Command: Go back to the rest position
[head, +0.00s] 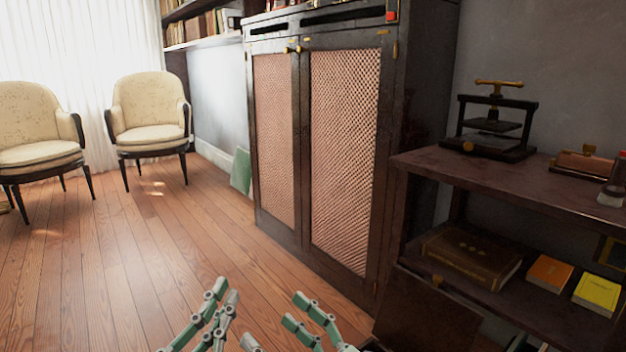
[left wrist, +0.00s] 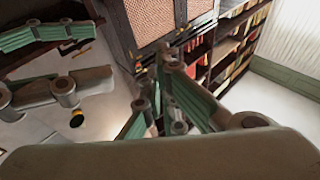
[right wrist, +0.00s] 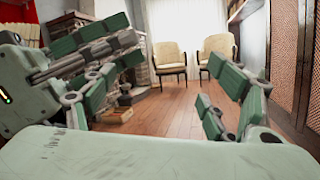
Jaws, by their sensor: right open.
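My left gripper (head: 227,291) is at the bottom of the head view, above the wooden floor. In the left wrist view its fingertips (left wrist: 160,75) are close together with nothing seen between them, and I cannot tell whether they touch. My right gripper (head: 296,308) is beside it to the right, also low in the head view. In the right wrist view its fingers (right wrist: 155,95) are spread apart and empty. Part of my other gripper shows at the upper left of each wrist view.
A dark cabinet (head: 393,140) with lattice doors stands ahead. At the right, a dark shelf unit (head: 420,165) bears a small press (head: 490,125) and several books. Two cream chairs (head: 150,100) stand at the far left. The wooden floor (head: 120,270) between is clear.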

